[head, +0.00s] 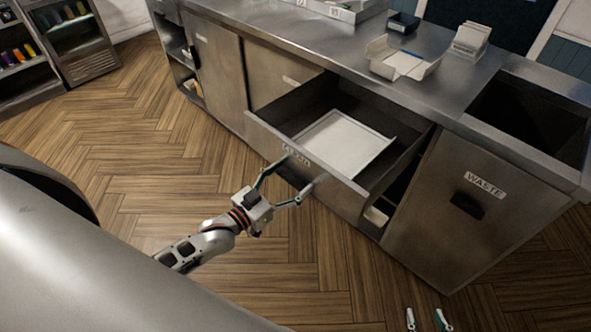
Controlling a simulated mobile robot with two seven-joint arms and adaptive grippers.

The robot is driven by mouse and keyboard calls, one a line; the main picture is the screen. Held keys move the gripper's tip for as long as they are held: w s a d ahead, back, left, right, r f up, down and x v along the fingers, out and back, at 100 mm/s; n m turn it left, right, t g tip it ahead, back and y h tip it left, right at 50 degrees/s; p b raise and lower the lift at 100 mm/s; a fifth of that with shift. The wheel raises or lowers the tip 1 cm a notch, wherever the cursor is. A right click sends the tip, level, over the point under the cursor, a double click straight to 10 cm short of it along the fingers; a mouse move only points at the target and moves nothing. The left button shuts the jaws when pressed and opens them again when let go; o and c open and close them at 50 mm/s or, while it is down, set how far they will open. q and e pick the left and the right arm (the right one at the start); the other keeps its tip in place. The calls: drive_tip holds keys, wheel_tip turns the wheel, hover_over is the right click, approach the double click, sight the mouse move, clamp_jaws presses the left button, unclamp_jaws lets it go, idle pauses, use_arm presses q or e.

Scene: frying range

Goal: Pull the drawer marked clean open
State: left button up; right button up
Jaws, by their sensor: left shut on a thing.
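The drawer marked clean (340,190) stands pulled out from the steel counter, with its inside showing. Its label (296,155) is on the front panel, partly behind my gripper's finger. A flat white tray (343,143) lies in the drawer. My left gripper (304,176) is at the drawer front, just below the label, shut on the dark handle, which the fingers mostly hide. Only the fingertips of my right gripper (427,319) show at the bottom edge, apart and with nothing between them, over the floor.
A door marked waste (465,215) with a dark handle is right of the drawer, below an open bin well (530,115). Closed cabinet doors (217,65) are to the left. A white box (400,62) and a card stand (469,40) are on the counter. The wooden floor in front is clear.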

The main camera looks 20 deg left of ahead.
use_arm(q)
drive_tip(key=shift+v, duration=0.8)
drive_tip(key=o, duration=1.6)
drive_tip(key=shift+s, duration=0.1)
drive_tip(key=v, duration=1.1)
drive_tip(key=shift+s+a, duration=0.2)
drive_tip(key=shift+s, duration=0.2)
